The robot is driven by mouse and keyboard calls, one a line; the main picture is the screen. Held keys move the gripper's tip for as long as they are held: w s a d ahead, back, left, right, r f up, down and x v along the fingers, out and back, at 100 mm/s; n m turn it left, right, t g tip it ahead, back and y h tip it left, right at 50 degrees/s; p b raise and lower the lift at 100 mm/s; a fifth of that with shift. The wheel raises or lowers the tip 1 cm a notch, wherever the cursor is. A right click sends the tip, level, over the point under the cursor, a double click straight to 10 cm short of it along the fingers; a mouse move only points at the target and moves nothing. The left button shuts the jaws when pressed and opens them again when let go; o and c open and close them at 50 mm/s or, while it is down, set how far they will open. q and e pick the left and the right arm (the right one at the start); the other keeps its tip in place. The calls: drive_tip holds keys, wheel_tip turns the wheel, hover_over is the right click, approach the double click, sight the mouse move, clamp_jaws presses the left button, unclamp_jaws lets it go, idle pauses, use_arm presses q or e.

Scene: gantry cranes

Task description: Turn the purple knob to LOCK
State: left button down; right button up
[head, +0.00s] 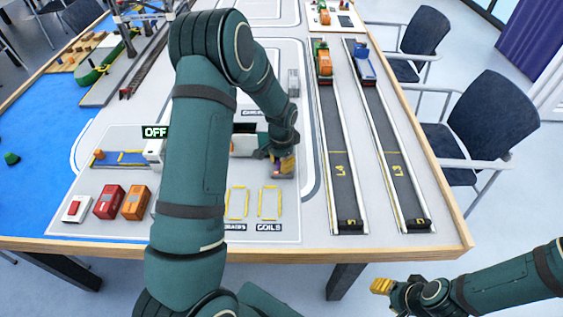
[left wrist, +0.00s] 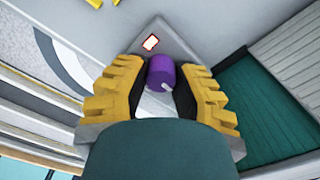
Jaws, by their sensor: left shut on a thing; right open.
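The purple knob (left wrist: 161,72) sits between the yellow fingers of my left gripper (left wrist: 163,88) in the left wrist view. The fingers are closed on its two sides. A short white mark on the knob points toward the lower right of that view. In the head view my left gripper (head: 284,166) is low over the board, right of my forearm, and mostly hides the knob. My right gripper (head: 381,286) is open and empty, off the table's front edge.
Red and orange blocks (head: 108,202) stand at the board's front left, near an OFF sign (head: 155,132). Yellow-outlined slots (head: 269,202) lie in front of my left gripper. Chairs stand beyond the right edge.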

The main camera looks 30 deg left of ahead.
use_arm(q)
drive_tip(key=shift+f, duration=0.1)
idle(0.3)
drive_tip(key=c, duration=0.7)
unclamp_jaws()
drive_tip(key=shift+c, duration=0.2)
drive_tip(key=shift+r, duration=0.55)
wheel_tip(320, 180, up, 11)
